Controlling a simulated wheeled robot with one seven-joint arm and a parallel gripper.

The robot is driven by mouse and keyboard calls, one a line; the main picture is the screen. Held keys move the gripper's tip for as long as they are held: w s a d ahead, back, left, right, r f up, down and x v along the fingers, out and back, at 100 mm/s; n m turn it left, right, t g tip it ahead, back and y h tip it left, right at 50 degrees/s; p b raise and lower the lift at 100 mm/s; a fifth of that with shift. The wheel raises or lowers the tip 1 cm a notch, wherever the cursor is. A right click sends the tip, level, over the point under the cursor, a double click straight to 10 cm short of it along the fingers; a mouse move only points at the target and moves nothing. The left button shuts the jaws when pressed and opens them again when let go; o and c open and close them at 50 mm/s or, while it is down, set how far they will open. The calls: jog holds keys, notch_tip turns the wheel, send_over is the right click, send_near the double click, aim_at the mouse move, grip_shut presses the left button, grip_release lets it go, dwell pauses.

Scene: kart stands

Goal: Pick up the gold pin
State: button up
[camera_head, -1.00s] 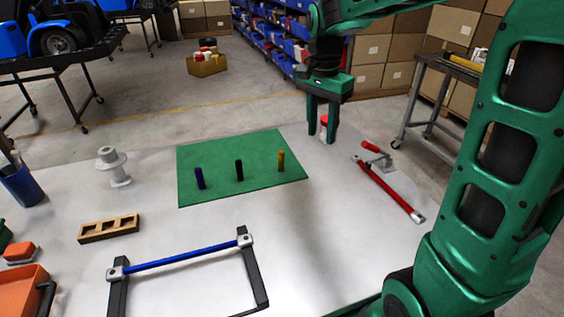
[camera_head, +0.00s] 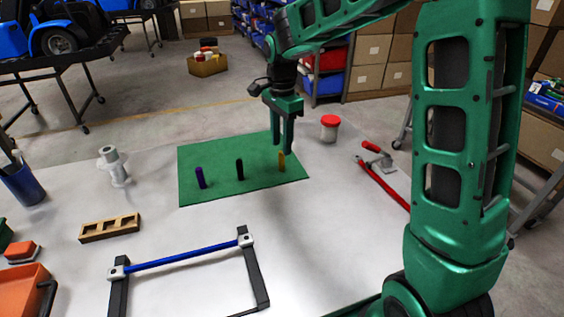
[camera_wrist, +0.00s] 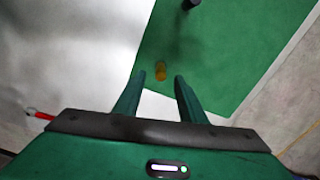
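The gold pin (camera_head: 281,161) stands upright near the right edge of the green mat (camera_head: 217,158). A black pin (camera_head: 239,170) and a purple pin (camera_head: 200,177) stand to its left. My green gripper (camera_head: 282,151) is open and empty, pointing down close to the gold pin in the head view. In the wrist view, the gold pin (camera_wrist: 160,71) shows just beyond and between the spread fingertips of my gripper (camera_wrist: 155,78), apart from them. A dark pin (camera_wrist: 190,4) is at the top edge there.
A blue-bar frame (camera_head: 180,256) is in front, and a wooden block with holes (camera_head: 109,228) and a grey spool (camera_head: 113,165) are left. White table between is clear.

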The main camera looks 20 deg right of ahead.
aim_at(281, 152)
notch_tip(281, 152, down, 5)
jog(key=shift+w+r, duration=0.1)
jog(key=shift+w, duration=0.05)
jog(key=shift+c, duration=0.6)
grip_shut()
jog(key=shift+r, duration=0.1)
